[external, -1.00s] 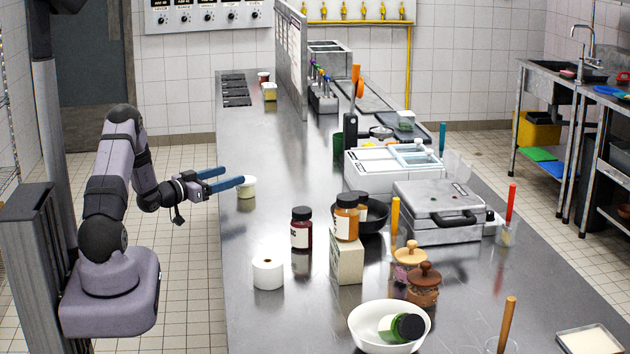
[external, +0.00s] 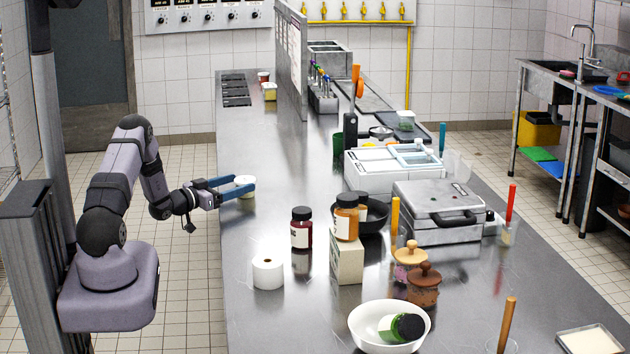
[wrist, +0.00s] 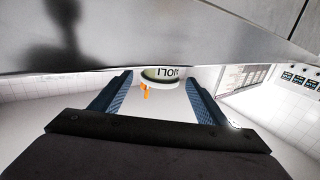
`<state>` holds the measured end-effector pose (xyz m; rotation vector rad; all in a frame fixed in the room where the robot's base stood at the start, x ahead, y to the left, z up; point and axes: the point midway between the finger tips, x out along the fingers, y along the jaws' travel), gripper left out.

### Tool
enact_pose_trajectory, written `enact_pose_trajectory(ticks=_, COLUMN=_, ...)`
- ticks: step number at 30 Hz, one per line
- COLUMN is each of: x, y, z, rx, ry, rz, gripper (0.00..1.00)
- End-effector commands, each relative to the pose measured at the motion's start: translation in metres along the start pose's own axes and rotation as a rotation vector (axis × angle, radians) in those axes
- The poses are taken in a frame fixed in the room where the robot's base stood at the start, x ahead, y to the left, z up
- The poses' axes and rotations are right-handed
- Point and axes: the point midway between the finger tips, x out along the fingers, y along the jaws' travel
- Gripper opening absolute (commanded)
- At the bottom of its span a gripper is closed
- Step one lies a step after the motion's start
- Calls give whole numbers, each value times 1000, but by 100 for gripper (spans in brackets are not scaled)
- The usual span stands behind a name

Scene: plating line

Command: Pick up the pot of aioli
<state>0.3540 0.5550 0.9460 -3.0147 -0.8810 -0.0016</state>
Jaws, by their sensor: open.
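The pot of aioli (external: 245,180) is a small white tub standing upright near the left edge of the steel counter. In the wrist view, where the scene looks upside down, the pot (wrist: 160,73) shows part of a label reading like "AIOLI". My gripper (external: 243,184) is open and level, low over the counter edge, with its blue fingers at the pot. In the wrist view the fingers (wrist: 160,84) lie to either side of the pot, with gaps visible. I cannot tell how deep the pot sits between the fingers.
Nearer the camera stand a dark red jar (external: 301,228), a white roll (external: 268,272) and an orange-brown jar (external: 346,217) on a box (external: 346,262). A white bowl (external: 362,330) is at the front.

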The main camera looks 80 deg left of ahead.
Motion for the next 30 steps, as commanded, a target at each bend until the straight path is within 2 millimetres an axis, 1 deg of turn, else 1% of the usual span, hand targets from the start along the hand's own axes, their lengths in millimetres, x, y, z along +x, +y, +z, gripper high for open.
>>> enact_pose_trajectory(ticks=3, x=15, y=1, z=-2, rx=-1, ry=-1, rz=2, gripper=68)
enact_pose_trajectory(ticks=9, x=34, y=0, z=0, rx=0, ry=-1, rz=1, gripper=68)
enact_pose_trajectory(ticks=13, x=38, y=1, z=1, rx=-1, ry=-2, rz=1, gripper=68)
enact_pose_trajectory(ticks=20, x=39, y=0, z=1, rx=-1, ry=-2, rz=0, gripper=68)
enact_pose_trajectory(ticks=21, x=39, y=0, z=1, rx=-1, ry=-1, rz=0, gripper=59)
enact_pose_trajectory(ticks=23, x=39, y=0, z=1, rx=-1, ry=-1, rz=0, gripper=44)
enact_pose_trajectory(ticks=24, x=39, y=0, z=1, rx=-1, ry=-1, rz=0, gripper=35)
enact_pose_trajectory(ticks=25, x=39, y=0, z=1, rx=-1, ry=-1, rz=0, gripper=29)
enact_pose_trajectory(ticks=30, x=39, y=0, z=0, rx=0, ry=0, rz=0, gripper=28)
